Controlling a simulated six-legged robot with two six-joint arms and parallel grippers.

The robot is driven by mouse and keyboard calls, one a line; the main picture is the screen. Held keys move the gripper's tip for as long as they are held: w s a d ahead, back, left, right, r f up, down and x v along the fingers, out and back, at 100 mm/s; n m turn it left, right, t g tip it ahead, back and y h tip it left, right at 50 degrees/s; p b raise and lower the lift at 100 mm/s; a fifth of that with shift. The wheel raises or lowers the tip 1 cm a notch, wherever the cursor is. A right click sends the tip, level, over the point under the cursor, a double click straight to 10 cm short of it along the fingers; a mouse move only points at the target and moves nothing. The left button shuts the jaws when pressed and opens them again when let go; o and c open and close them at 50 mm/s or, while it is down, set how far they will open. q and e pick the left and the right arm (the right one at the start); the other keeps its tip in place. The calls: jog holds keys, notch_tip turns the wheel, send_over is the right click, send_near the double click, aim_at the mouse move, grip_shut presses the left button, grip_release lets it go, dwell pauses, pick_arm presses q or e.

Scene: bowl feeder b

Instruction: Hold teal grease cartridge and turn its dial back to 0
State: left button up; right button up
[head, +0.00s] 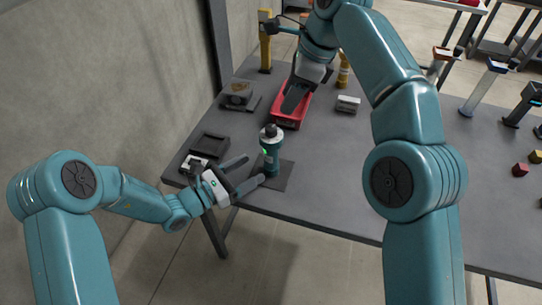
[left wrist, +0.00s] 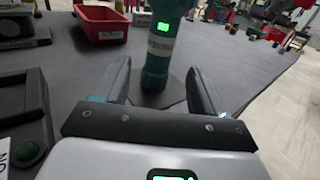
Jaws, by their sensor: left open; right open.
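The teal grease cartridge (head: 271,158) stands upright on a dark square mat (head: 289,180) near the table's front edge. It has a dark top and a small green lit display. My left gripper (head: 253,171) is open, its fingers pointing at the cartridge from the left at low height. In the left wrist view the cartridge (left wrist: 158,52) stands ahead, between or just beyond the open fingertips (left wrist: 160,75); contact cannot be told. Its top is cut off there. My right gripper (head: 292,98) is over the red bin, apart from the cartridge; its fingers look close together in this view.
The red bin (head: 275,117) lies behind the cartridge. A dark tray (head: 209,147) and a small white-labelled box (head: 194,163) lie at the left. A grey block (head: 347,104) is behind right. Small red blocks (head: 520,170) lie far right. The table front between is clear.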

aim_at(277, 154)
pick_arm(q)
jog(key=x, duration=1)
